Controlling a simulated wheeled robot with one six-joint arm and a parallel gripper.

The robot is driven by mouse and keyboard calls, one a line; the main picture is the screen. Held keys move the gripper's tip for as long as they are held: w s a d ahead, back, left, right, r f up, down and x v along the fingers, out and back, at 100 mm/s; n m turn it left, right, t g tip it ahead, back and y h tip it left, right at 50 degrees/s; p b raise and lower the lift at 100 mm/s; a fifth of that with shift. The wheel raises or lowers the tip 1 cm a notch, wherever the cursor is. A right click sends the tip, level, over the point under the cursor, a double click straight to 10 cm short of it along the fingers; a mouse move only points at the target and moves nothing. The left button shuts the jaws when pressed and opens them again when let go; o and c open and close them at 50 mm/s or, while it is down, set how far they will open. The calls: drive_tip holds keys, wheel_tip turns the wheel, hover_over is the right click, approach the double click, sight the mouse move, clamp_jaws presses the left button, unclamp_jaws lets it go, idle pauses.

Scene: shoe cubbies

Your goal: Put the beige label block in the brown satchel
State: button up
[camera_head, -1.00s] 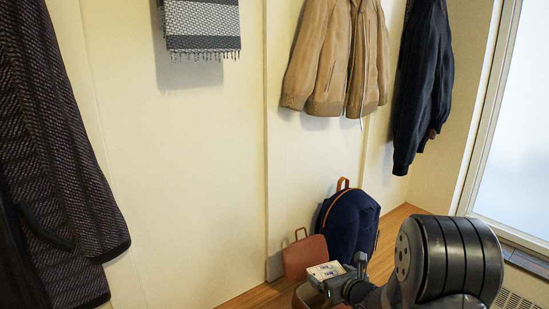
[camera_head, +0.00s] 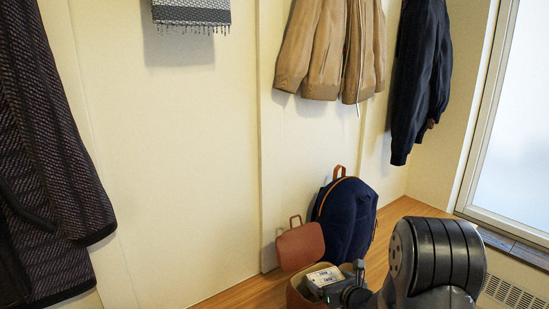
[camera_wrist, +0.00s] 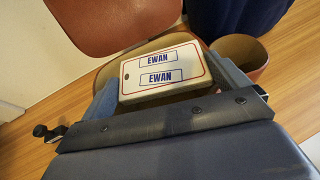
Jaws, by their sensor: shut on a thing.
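The beige label block (camera_wrist: 160,76), a pale slab with a red border and "EWAN" printed twice in blue, is between the fingers of my gripper (camera_wrist: 168,88) in the wrist view. In the head view my gripper (camera_head: 338,287) holds the block (camera_head: 323,276) at the mouth of the brown satchel (camera_head: 293,296). The satchel's flap (camera_head: 300,247) stands raised against the wall side. In the wrist view the satchel's tan inside shows around the block, and its flap (camera_wrist: 105,22) is beyond it. I cannot tell how deep the block sits.
A navy backpack (camera_head: 345,222) with brown trim stands just behind and right of the satchel, on a wooden bench (camera_head: 240,296). A tan jacket (camera_head: 328,50), a dark jacket (camera_head: 418,80) and a patterned scarf (camera_head: 192,12) hang above. Free bench top lies left of the satchel.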

drive_tip(key=o, duration=0.6)
drive_tip(key=p+v, duration=0.2)
drive_tip(key=v, duration=0.8)
drive_tip(key=shift+s+r, duration=0.15)
drive_tip(key=shift+s, duration=0.2)
drive_tip(key=shift+w, duration=0.1)
